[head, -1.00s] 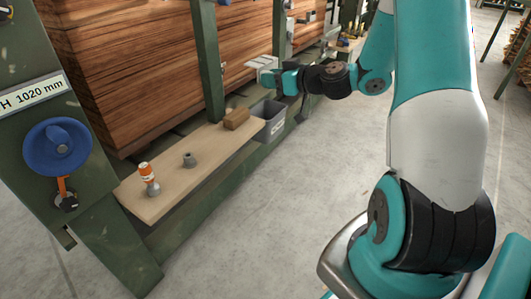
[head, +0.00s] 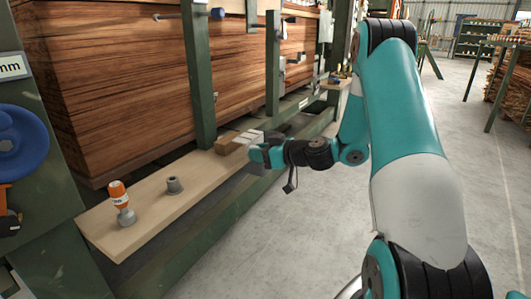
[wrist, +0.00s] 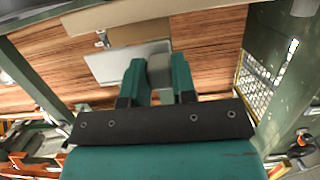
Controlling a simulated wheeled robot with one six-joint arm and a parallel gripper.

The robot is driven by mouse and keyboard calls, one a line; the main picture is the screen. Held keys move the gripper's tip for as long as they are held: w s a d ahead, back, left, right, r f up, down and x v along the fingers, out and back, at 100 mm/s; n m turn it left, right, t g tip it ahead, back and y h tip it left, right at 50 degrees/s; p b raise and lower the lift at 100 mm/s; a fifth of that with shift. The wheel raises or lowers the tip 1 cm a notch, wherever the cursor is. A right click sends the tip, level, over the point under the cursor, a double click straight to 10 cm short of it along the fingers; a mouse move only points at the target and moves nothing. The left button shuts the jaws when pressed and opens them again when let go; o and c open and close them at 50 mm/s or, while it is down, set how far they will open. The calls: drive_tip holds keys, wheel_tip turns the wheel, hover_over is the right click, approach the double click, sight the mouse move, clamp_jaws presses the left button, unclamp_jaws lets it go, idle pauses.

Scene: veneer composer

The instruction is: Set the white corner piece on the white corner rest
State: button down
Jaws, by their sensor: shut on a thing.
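My gripper (wrist: 159,80) is shut on the grey block-like part (wrist: 159,68) of the white corner piece, between its two teal fingers. The piece's pale flat plate (wrist: 115,62) extends ahead and left of the fingers in the wrist view. In the head view the white corner piece (head: 247,137) shows at the tip of my gripper (head: 256,148), beside a tan block in the picture. I cannot tell whether they touch. I cannot make out the white corner rest with certainty.
A wooden shelf (head: 150,212) runs along the green machine frame. Green posts (head: 199,80) stand before stacked veneer (head: 110,90).

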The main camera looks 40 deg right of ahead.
sight(241, 159)
drive_tip(key=shift+r+p+x, duration=0.15)
drive_tip(key=shift+p+x, duration=0.3)
drive_tip(key=shift+x, duration=0.7)
drive_tip(key=shift+r+p+x, duration=0.2)
drive_tip(key=shift+p+x, duration=0.3)
drive_tip(key=shift+x, duration=0.6)
drive_tip(key=shift+r+p+x, duration=0.15)
drive_tip(key=shift+p+x, duration=0.3)
drive_tip(key=shift+x, duration=0.7)
drive_tip(key=shift+f+b, duration=0.45)
drive_tip(key=shift+b, duration=0.2)
drive_tip(key=c, duration=0.8)
unclamp_jaws()
drive_tip(key=shift+c, duration=0.2)
drive_tip(key=p+v, duration=0.4)
drive_tip(key=v, duration=1.3)
drive_tip(key=shift+s+r, duration=0.1)
